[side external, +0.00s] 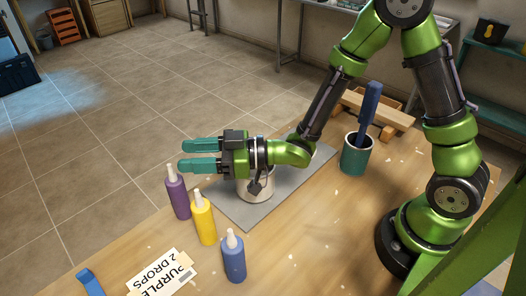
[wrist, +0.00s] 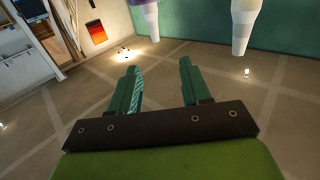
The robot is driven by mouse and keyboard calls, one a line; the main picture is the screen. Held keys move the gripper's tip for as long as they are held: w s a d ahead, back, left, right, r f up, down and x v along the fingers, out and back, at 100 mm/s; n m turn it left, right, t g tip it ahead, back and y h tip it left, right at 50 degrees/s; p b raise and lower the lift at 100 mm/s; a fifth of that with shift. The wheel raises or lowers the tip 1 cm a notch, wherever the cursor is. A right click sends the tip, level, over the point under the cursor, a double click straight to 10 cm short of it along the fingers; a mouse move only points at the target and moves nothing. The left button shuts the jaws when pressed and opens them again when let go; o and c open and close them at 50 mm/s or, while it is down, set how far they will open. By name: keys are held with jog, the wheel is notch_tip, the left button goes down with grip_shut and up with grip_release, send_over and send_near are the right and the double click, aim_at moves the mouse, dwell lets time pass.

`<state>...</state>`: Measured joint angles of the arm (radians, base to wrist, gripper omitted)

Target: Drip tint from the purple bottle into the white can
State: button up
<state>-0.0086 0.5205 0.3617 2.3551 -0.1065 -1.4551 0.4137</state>
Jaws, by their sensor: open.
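The purple bottle (side external: 178,197) stands upright on the bench in the side view, its pale nozzle up, just left of the yellow bottle (side external: 205,224). At the top of the wrist view, a purple edge with a white nozzle (wrist: 150,17) shows upside down. My gripper (side external: 181,156) is open and empty, held level with its teal fingers pointing left, above and behind the purple bottle's nozzle. The fingers are also apart in the wrist view (wrist: 158,66). The white can (side external: 256,191) stands on the grey mat beneath my wrist; its top is hidden by the gripper.
A blue bottle (side external: 234,258) stands in front of the yellow one. A card (side external: 162,277) reads PURPLE 2 DROPS. A blue strip (side external: 90,283) lies at the front left. A teal pot (side external: 356,158) holding a blue-handled tool stands right of the grey mat (side external: 230,213).

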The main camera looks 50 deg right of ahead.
aim_at(174, 172)
jog(key=f, duration=0.4)
jog(key=shift+w+a+f, duration=0.2)
jog(key=x, duration=0.7)
jog(key=shift+r, duration=0.1)
grip_shut()
